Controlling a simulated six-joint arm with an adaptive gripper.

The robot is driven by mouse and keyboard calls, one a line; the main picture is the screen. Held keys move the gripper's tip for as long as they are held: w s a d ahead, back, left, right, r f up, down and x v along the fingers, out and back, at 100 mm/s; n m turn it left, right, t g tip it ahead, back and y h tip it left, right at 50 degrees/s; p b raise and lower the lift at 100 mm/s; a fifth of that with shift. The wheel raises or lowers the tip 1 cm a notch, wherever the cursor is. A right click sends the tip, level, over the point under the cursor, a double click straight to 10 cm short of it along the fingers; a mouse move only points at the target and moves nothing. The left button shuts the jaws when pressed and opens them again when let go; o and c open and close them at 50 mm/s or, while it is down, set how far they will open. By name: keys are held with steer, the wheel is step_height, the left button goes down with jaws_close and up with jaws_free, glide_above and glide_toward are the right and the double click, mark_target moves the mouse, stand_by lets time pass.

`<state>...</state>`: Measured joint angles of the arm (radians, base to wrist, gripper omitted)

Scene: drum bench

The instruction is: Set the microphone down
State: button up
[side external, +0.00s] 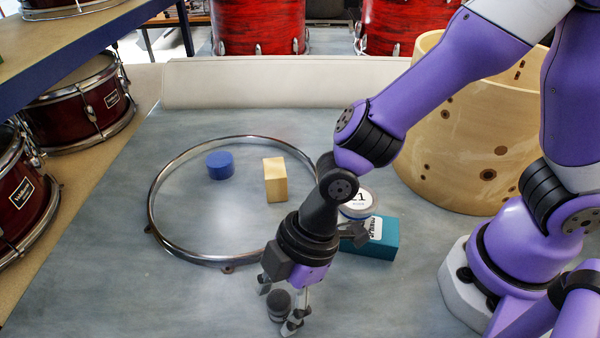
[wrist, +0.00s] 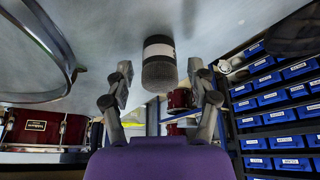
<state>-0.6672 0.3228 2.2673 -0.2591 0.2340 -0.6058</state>
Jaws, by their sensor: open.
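The microphone (side external: 279,304) is a short dark cylinder with a rounded grey head, at the near edge of the side view. In the wrist view the microphone (wrist: 159,50) shows a pale band above its dark grey head. My gripper (side external: 277,308) points down over it, with one finger on each side. In the wrist view my gripper (wrist: 160,70) is open, with visible gaps between both fingers and the microphone.
A metal drum hoop (side external: 153,228) lies behind my gripper. A blue cylinder (side external: 220,166) and a wooden block (side external: 275,180) are inside it. A teal box (side external: 375,240) and a round labelled item (side external: 358,202) sit to the right. A wooden drum shell (side external: 440,140) stands behind. The left front bench is clear.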

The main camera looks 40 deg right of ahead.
steer(key=shift+r, duration=0.15)
steer(key=w+v, duration=0.1)
steer(key=v, duration=1.1)
steer(key=d+r+m+t, duration=0.1)
steer(key=d+m, duration=0.2)
steer(key=d, duration=0.1)
steer(key=w+d+r+m+t+h, duration=0.1)
steer(key=d+m, duration=0.2)
steer(key=d+r+m+t+h, duration=0.1)
steer(key=d+m, duration=0.2)
steer(key=d, duration=0.1)
steer(key=shift+w+d+r, duration=0.2)
steer(key=shift+w+d, duration=0.15)
steer(key=shift+w, duration=0.05)
steer(key=s+d+r+m+t+h, duration=0.1)
steer(key=d+m+h, duration=0.1)
steer(key=d+m, duration=0.4)
steer(key=shift+s+d+r+m+t, duration=0.15)
steer(key=shift+s+d+m+t, duration=0.2)
steer(key=shift+d, duration=0.45)
